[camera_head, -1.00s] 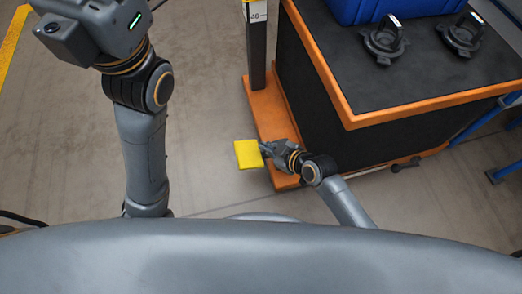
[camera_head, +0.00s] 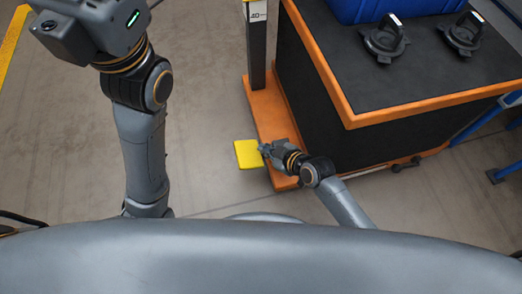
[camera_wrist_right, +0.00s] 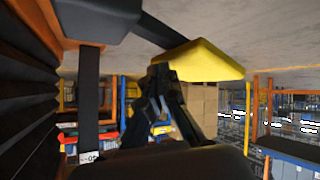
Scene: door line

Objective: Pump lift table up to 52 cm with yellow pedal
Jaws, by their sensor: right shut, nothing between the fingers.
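The yellow pedal (camera_head: 248,154) sticks out to the left of the lift table's orange base (camera_head: 268,112), low near the floor. It also shows in the right wrist view (camera_wrist_right: 200,60). My right gripper (camera_head: 264,150) is shut and empty, its tips at the pedal's right edge; I cannot tell whether they touch it. The lift table (camera_head: 400,80) has a black top with an orange rim. A dark post (camera_head: 256,50) beside it carries a white scale label (camera_head: 257,11) that seems to read 40. My left wrist shows at the top left; its fingers are outside the frame.
A blue crate (camera_head: 395,8) and two black clamp-like parts, one left (camera_head: 386,40) and one right (camera_head: 463,34), stand on the table top. Blue frame legs (camera_head: 495,175) are at the right. The floor left of the pedal is clear.

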